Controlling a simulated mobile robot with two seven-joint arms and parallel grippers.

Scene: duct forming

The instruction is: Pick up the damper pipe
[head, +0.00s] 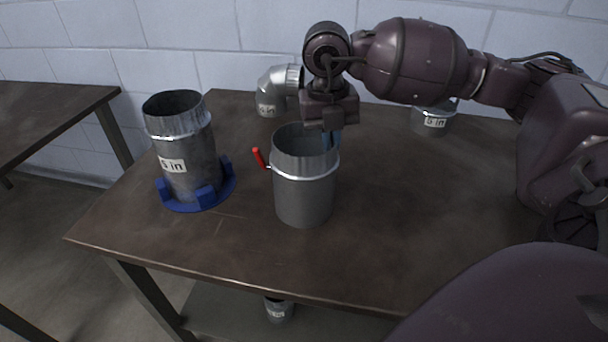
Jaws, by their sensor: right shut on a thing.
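The damper pipe (305,190) is a short grey metal cylinder with a red handle on its left side. It stands upright near the middle of the brown table, and I cannot tell whether its base touches the tabletop. My right gripper (331,138) comes down from above at the pipe's upper right rim. My left gripper is not in view.
A taller pipe (182,150) stands in a blue holder (202,199) on the left of the table (420,220). A metal elbow (272,90) and another labelled pipe (433,122) are at the back. A small pipe (279,309) sits below the table.

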